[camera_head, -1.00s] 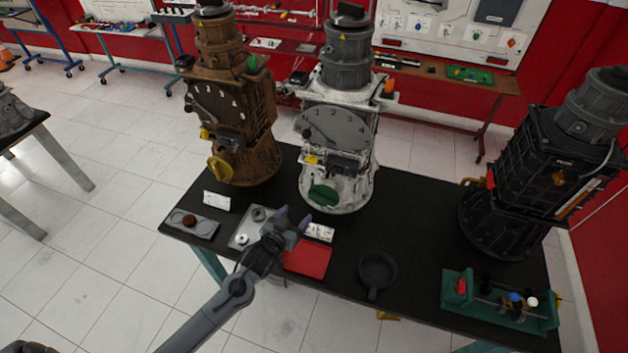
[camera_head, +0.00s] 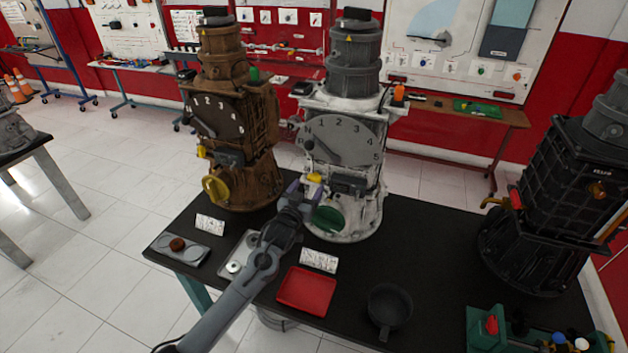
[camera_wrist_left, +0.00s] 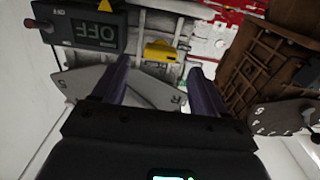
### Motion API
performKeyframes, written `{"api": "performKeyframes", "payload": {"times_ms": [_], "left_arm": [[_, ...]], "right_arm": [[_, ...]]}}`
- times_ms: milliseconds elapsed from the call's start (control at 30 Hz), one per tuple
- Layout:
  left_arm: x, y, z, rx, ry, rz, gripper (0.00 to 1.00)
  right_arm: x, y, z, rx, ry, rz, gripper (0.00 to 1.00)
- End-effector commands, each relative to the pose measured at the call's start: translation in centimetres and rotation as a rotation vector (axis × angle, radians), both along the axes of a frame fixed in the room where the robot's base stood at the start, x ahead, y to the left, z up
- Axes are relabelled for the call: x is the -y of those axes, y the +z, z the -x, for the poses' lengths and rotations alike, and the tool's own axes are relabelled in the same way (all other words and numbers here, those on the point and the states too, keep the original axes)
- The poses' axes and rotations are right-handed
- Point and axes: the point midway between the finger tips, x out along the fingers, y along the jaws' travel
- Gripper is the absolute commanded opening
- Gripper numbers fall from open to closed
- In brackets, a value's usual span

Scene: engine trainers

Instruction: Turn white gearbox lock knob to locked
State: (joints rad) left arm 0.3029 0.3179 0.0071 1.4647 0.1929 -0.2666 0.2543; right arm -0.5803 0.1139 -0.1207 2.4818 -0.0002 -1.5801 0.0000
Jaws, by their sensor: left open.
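The white gearbox (camera_head: 350,215) stands upright on the black table, with a grey numbered dial (camera_head: 345,140). Below the dial is a small yellow knob (camera_head: 314,178); in the left wrist view, the yellow knob (camera_wrist_left: 160,50) appears between my fingers, beyond their tips. A larger green knob (camera_head: 328,219) sits low on the front. I cannot tell which is the lock knob. My left gripper (camera_head: 300,187) is open and empty, its purple fingers near the yellow knob; contact is not visible. The left gripper (camera_wrist_left: 159,66) also shows in its wrist view. My right gripper is out of view.
A brown gearbox (camera_head: 262,170) stands close on the left, a black gearbox (camera_head: 560,190) at the right. A black box marked OFF (camera_wrist_left: 92,30) is beside the yellow knob. A red tray (camera_head: 307,290) and black pan (camera_head: 389,306) lie in front.

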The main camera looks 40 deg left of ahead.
Motion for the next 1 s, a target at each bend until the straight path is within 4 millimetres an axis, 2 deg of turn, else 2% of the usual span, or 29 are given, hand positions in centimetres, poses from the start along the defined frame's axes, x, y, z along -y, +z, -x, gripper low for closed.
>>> {"api": "performKeyframes", "payload": {"times_ms": [200,400,867,1000], "left_arm": [[-1.1,0.0,-3.3,0.0,0.002,0.001,0.72],[-1.6,-0.1,-5.2,0.0,0.0,0.0,0.72],[-1.8,0.0,-5.9,-0.001,0.0,0.0,0.72],[-1.8,0.0,-5.9,-0.001,0.0,0.0,0.54]], "right_arm": [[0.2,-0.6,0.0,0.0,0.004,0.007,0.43],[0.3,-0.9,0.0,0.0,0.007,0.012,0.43],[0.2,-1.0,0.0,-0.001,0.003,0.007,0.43],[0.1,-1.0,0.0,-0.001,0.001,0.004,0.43]]}}
